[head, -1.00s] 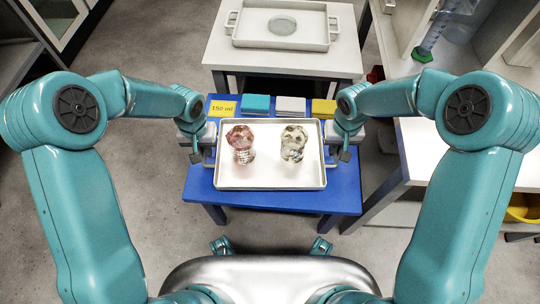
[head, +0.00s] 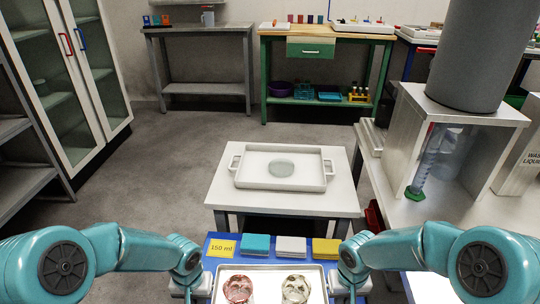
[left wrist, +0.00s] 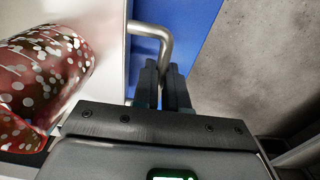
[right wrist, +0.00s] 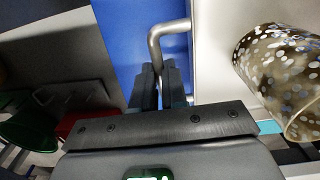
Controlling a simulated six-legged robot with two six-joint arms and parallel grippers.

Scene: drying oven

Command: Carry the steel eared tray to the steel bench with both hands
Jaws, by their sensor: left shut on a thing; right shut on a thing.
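The steel eared tray (head: 267,283) shows at the bottom of the head view, at the blue table. I cannot tell whether it rests on the table. My left gripper (left wrist: 163,78) is shut on the tray's left ear (left wrist: 150,32). My right gripper (right wrist: 157,78) is shut on its right ear (right wrist: 168,30). A grey bench (head: 198,31), apparently the steel one, stands at the back wall, left of centre, with small coloured items and a grey mug on top.
A white table (head: 220,194) with another eared tray (head: 320,182) stands just beyond the blue table (head: 262,240). A glass cabinet (head: 85,80) is at left, a green-framed workbench (head: 315,60) at back. A white counter (head: 420,207) stands right. Grey floor (head: 170,140) is clear left of centre.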

